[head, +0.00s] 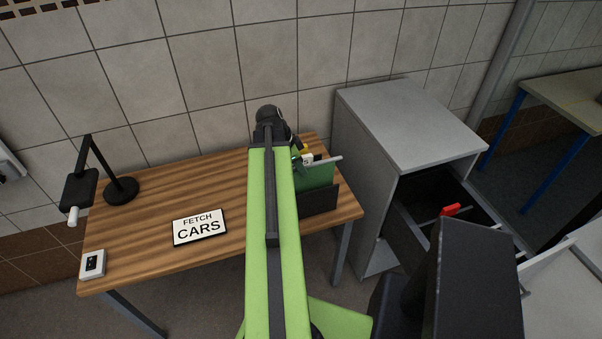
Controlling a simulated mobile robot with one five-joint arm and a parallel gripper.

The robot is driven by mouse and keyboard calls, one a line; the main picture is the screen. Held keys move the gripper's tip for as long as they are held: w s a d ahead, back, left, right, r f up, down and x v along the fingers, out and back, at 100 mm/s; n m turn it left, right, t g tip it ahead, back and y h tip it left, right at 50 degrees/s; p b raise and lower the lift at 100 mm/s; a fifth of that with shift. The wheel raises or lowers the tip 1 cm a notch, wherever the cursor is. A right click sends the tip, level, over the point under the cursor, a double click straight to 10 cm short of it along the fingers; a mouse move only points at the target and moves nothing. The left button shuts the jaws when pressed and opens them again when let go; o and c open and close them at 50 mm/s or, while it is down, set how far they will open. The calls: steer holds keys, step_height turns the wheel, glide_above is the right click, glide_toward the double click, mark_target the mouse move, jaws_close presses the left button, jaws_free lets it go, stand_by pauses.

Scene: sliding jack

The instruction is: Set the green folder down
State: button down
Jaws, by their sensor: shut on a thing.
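The green folder (316,175) is upright near the right end of the wooden table (150,225). A grey bar runs along its top edge and sticks out to the right. My gripper (298,156) is at the folder's top left and is shut on it. My green arm hides the folder's left part and most of the gripper's fingers. A dark panel (319,201) stands in front of the folder's lower part, so I cannot see whether the folder's bottom touches anything.
The table's middle is mostly bare.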

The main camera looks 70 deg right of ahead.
steer(key=shift+f, duration=0.2)
steer(key=shift+f+b, duration=0.45)
steer(key=shift+f, duration=0.2)
steer(key=c, duration=1.4)
jaws_free()
steer(key=shift+r, duration=0.1)
steer(key=shift+o, duration=0.2)
steer(key=shift+r, duration=0.1)
steer(key=shift+r+p, duration=0.25)
steer(key=shift+p, duration=0.2)
steer(key=p+v, duration=1.1)
steer(key=v, duration=0.1)
steer(key=shift+r+p, duration=0.35)
steer(key=shift+p, duration=0.05)
steer(key=shift+f, duration=0.15)
